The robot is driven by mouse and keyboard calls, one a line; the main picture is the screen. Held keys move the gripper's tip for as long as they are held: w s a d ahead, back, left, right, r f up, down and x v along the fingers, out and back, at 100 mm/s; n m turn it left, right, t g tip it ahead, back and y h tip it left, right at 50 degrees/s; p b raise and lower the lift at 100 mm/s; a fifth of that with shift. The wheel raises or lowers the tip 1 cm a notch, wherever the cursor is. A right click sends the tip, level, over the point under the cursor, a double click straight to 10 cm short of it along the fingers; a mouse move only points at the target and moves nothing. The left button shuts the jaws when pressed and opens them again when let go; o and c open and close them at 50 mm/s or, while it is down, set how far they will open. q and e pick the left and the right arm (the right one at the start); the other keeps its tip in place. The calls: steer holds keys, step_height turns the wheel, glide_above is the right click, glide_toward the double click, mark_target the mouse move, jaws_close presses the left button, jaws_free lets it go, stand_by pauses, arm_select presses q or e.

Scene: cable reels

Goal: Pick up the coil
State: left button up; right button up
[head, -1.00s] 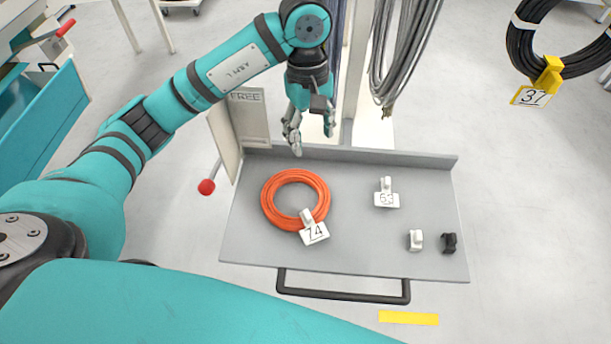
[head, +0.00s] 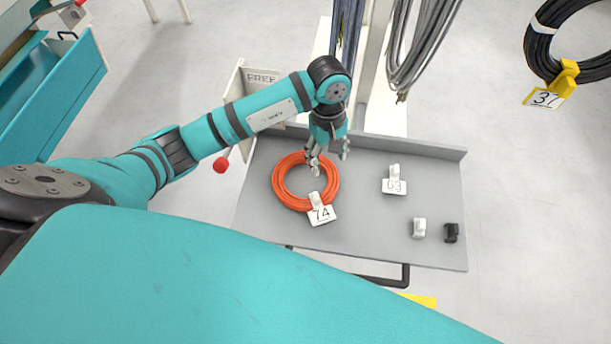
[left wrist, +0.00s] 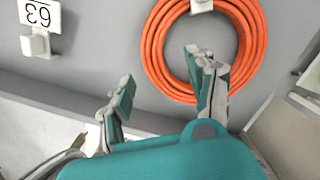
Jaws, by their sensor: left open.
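An orange coil (head: 281,190) lies flat on the grey tray (head: 370,240), with a white clip and tag "74" (head: 321,214) on its near right side. The coil also shows at the top of the left wrist view (left wrist: 155,62). My left gripper (head: 329,162) is open over the coil's far right part. In the left wrist view, one finger of the left gripper (left wrist: 160,85) shows over the coil's inner edge and the other is outside the ring. My right gripper is not in view.
A white clip with tag "63" (head: 394,182), a white clip (head: 419,228) and a black clip (head: 451,232) stand on the tray's right half. Grey cables (head: 420,45) hang behind the tray. A black coil tagged "37" (head: 541,50) hangs at the upper right.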

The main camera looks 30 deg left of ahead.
mark_target(329, 167)
arm_select(q)
steer(key=f, duration=0.2)
steer(key=f+p, duration=0.1)
steer(key=f, duration=0.1)
steer(key=shift+d, duration=0.3)
jaws_close()
